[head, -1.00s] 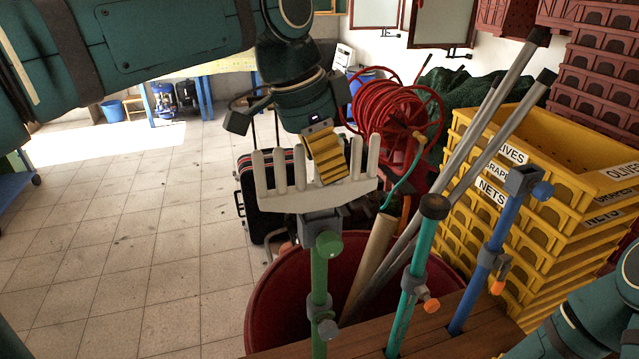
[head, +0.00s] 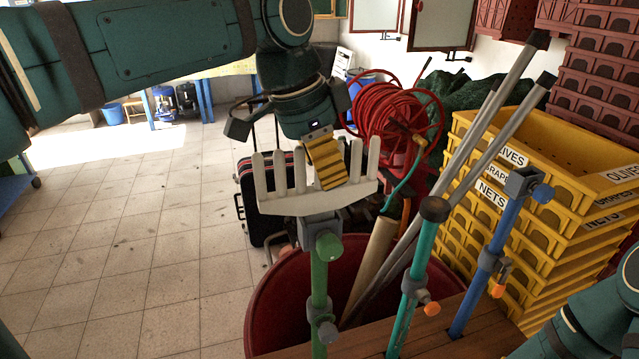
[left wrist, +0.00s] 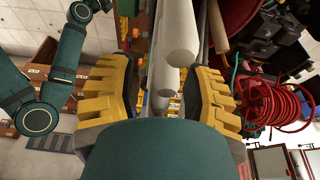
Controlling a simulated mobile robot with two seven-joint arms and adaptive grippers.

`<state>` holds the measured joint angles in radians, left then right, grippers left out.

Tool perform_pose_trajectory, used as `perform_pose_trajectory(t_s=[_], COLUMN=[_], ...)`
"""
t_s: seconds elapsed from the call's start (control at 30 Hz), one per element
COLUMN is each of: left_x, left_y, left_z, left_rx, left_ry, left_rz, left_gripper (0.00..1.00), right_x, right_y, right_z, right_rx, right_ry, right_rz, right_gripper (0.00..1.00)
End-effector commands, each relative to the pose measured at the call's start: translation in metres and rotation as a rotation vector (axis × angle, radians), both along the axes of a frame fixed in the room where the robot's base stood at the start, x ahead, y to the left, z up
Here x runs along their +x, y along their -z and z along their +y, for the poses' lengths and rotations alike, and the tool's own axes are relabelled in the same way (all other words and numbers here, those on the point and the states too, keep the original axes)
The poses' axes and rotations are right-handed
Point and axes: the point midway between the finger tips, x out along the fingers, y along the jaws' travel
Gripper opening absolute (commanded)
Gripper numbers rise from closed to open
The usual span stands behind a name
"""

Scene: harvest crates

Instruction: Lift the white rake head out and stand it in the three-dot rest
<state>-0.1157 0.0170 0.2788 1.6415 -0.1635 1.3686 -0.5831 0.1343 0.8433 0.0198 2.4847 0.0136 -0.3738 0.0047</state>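The white rake head (head: 300,200) sits tines up above the grey clamp at the top of a green pole (head: 319,285). My left gripper (head: 326,165) reaches down over the middle of the rake head, and one yellow finger covers part of it. In the left wrist view the two yellow fingers (left wrist: 165,95) stand apart, with white rounded tines (left wrist: 180,45) between them and a visible gap on each side. My right gripper is out of view; part of my right arm shows at lower right. I cannot make out a three-dot mark on any rest.
A teal pole (head: 411,290) and a blue pole (head: 490,255) with clamps stand beside the green one at a wooden plank (head: 455,338). A dark red tub (head: 270,300) holds long handles behind them. Yellow crates (head: 560,250) are stacked right; floor at left is clear.

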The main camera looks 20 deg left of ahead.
Motion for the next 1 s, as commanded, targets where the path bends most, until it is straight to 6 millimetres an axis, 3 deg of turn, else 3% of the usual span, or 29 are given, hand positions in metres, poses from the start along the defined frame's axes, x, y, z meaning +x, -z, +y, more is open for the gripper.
perform_pose_trajectory(t_s=[0.03, 0.17, 0.67, 0.77, 1.0], left_x=[0.0, 0.0, 0.0, 0.0, 0.001], left_y=[0.0, 0.0, -0.001, -0.009, -0.056], left_z=[0.0, 0.0, 0.0, 0.0, -0.001], left_rx=[0.0, 0.0, 0.0, 0.0, -0.003], left_ry=[0.0, 0.0, 0.0, 0.0, 0.001], left_rz=[0.0, 0.0, 0.001, 0.0, -0.003], left_gripper=[0.46, 0.0, 0.0, 0.0, 0.0], right_x=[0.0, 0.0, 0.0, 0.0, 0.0], right_y=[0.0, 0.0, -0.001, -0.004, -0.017], right_z=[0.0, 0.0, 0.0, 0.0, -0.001], right_rx=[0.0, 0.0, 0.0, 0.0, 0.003], right_ry=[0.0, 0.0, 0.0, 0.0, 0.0], right_rz=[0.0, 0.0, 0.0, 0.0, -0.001], right_gripper=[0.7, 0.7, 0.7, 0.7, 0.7])
